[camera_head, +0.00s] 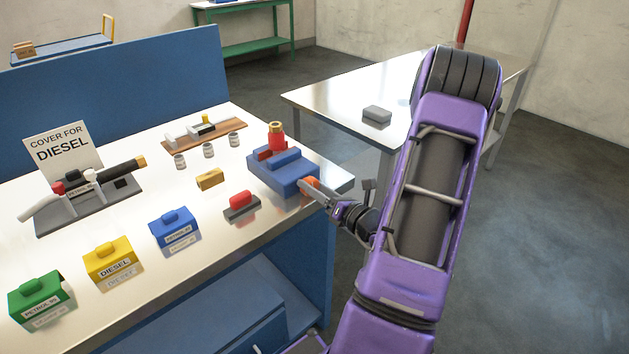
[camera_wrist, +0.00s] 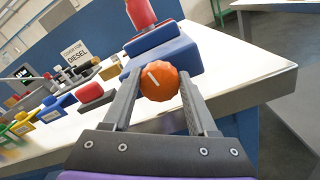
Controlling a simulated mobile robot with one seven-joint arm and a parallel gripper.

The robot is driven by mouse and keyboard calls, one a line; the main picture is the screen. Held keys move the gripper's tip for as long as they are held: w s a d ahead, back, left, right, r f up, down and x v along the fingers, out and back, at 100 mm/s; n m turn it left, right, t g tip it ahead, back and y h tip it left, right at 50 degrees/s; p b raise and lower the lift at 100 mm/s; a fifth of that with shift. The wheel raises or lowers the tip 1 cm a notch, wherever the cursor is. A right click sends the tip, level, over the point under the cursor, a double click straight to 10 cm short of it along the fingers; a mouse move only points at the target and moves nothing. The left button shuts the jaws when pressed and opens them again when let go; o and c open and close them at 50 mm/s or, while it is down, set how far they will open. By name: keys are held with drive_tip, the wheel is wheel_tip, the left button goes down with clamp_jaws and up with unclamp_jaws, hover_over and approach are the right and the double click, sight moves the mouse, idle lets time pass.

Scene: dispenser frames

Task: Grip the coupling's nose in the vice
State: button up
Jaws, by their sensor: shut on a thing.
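The blue vice (camera_head: 286,178) stands at the right end of the bench, and it also shows in the wrist view (camera_wrist: 172,57). The red coupling (camera_head: 277,142), with a brass-coloured top, stands upright at the vice's red-lined jaws. Its lower end is hidden there, so I cannot tell how tightly the jaws hold it. The coupling also shows at the top of the wrist view (camera_wrist: 140,12), cut off by the edge. My gripper (camera_head: 312,187) is shut on the vice's orange knob (camera_wrist: 158,82), with one finger on each side. The knob carries a white mark.
A red-topped block (camera_head: 241,202), a small brass-coloured block (camera_head: 210,179) and several small jars (camera_head: 208,150) stand left of the vice. Green, yellow and blue labelled covers (camera_head: 112,262) line the bench front. A nozzle stand and DIESEL sign (camera_head: 62,145) are farther left. Floor right is clear.

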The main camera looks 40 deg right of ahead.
drive_tip(key=o, duration=1.4)
drive_tip(key=shift+c, duration=0.2)
drive_tip(key=shift+f+b, duration=0.15)
drive_tip(key=shift+b, duration=0.15)
